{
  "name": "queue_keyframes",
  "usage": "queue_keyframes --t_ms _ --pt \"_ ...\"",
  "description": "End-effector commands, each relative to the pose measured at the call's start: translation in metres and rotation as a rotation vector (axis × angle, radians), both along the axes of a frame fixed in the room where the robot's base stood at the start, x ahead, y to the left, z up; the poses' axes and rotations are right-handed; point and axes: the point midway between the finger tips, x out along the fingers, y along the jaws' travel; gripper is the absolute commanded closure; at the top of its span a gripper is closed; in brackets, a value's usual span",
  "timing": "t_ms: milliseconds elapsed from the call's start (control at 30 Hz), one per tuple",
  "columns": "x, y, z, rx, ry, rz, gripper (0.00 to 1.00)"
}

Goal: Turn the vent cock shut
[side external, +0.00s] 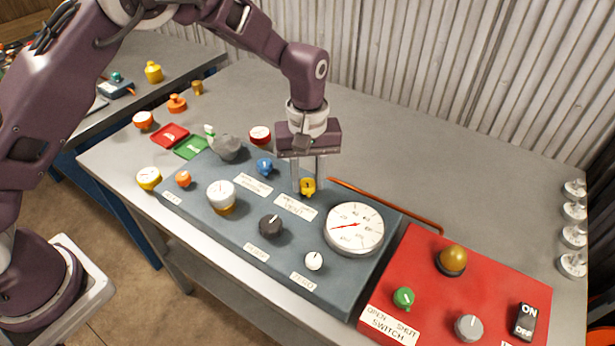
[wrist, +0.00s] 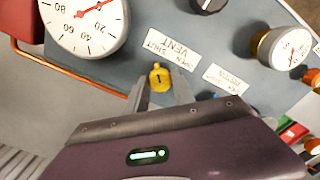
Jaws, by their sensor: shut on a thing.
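The vent cock is a small yellow knob (side external: 307,187) on the blue-grey panel (side external: 240,256), beside a white label. In the wrist view the yellow knob (wrist: 160,78) has a dark mark on top. The label next to it (wrist: 172,47) reads VENT, with OPEN and SHUT, upside down in that picture. My gripper (side external: 308,178) points down over the knob with one finger on each side and is shut on it. It also shows in the wrist view (wrist: 164,92). Which end of the label the mark points to is hard to tell.
A round dial gauge (side external: 354,228) stands close by on the right. A blue knob (side external: 265,166), a black knob (side external: 270,226) and a white gauge (side external: 221,195) share the panel. A copper pipe (side external: 385,205) runs behind. A red switch panel (side external: 480,284) is farther right.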

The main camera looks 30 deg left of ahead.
Motion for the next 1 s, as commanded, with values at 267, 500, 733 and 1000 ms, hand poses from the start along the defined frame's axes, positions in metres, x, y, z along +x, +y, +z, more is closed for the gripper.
queue_keyframes --t_ms 267,500,733,1000 --pt "0.0012 -0.0002 0.0016 -0.002 -0.004 0.080 1.00" --pt "0.0013 -0.0002 0.0017 -0.002 -0.004 0.099 1.00" --pt "0.0014 -0.0003 0.0017 -0.002 -0.004 0.099 1.00" --pt "0.0009 -0.0001 0.0010 -0.002 -0.003 0.097 0.48"
